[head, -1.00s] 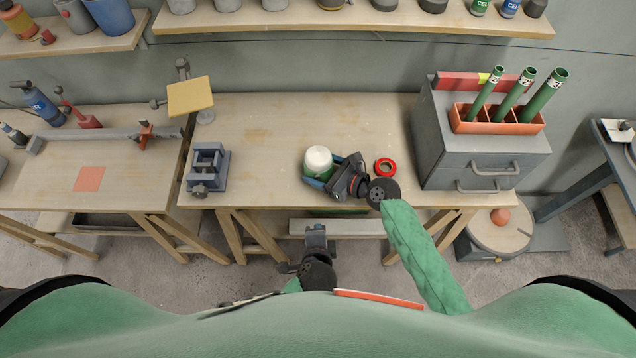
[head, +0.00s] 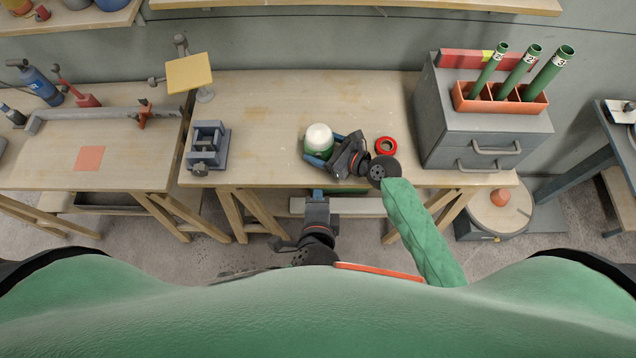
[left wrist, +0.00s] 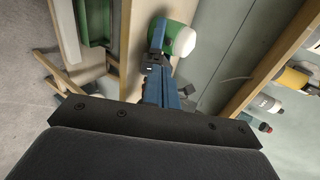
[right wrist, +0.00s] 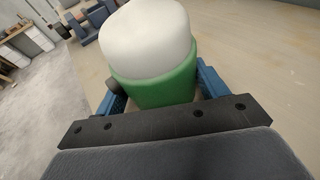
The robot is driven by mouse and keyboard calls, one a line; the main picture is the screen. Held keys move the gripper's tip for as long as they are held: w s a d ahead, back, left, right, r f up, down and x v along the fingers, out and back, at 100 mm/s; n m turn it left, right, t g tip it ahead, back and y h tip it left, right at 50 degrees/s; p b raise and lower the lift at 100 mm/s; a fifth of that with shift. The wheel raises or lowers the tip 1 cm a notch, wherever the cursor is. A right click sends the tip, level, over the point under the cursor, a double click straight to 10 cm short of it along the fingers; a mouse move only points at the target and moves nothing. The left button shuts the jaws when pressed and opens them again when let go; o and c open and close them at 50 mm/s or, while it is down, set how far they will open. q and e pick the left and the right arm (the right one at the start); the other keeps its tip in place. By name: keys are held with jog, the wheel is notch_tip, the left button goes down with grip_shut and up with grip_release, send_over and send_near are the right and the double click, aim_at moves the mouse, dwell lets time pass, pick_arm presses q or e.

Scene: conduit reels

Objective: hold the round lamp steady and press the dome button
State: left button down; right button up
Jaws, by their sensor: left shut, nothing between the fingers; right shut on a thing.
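The round lamp, a green drum with a white rounded top (head: 319,139), stands near the front edge of the bench. It also shows in the left wrist view (left wrist: 185,42) and fills the upper middle of the right wrist view (right wrist: 152,45). My right gripper (head: 325,152) is shut on the lamp, with blue fingers on both sides of its green body. A small dark knob (right wrist: 113,88) shows at the lamp's lower left; I cannot tell whether it is the dome button. My left gripper (head: 318,192) is shut and empty at the bench's front edge, apart from the lamp.
A red ring (head: 386,146) lies right of the lamp, close to my right arm. A grey vise (head: 208,147) stands left on the bench. Grey drawers (head: 480,135) carry an orange holder with green tubes. The bench middle (head: 265,120) is clear.

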pick_arm(q)
jog(key=x, duration=0.3)
jog(key=r+x, duration=0.1)
jog(key=x, duration=0.7)
jog(key=shift+w, duration=1.1)
